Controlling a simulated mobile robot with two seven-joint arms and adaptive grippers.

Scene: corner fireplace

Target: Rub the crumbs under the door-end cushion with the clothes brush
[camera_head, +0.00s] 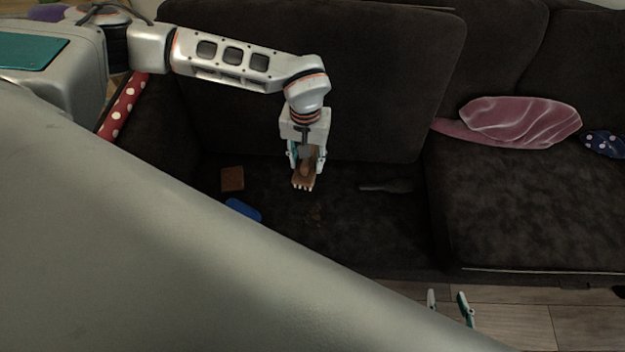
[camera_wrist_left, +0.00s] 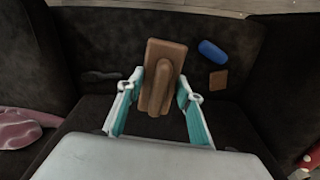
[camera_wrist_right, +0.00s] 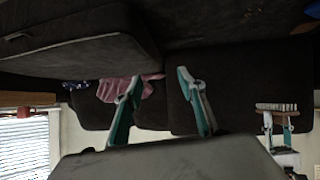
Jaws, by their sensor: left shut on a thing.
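The clothes brush has a brown wooden back and pale bristles (camera_head: 303,186). My left gripper (camera_head: 306,160) is shut on its handle and holds it bristles down over the dark sofa base; I cannot tell whether it touches. The brush also shows in the left wrist view (camera_wrist_left: 158,75) and right wrist view (camera_wrist_right: 276,107). The brown crumbs (camera_head: 313,215) lie on the base, just nearer than the brush; I cannot make them out in the left wrist view. A large dark cushion (camera_head: 320,80) stands tilted up behind the brush. My right gripper (camera_head: 450,305) is open and empty near the sofa's front.
A brown square (camera_head: 232,179) and a blue oblong thing (camera_head: 243,209) lie left of the crumbs. A dark elongated thing (camera_head: 387,186) lies right of the brush. A pink cloth (camera_head: 520,122) lies on the right seat. My own arm hides the lower left.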

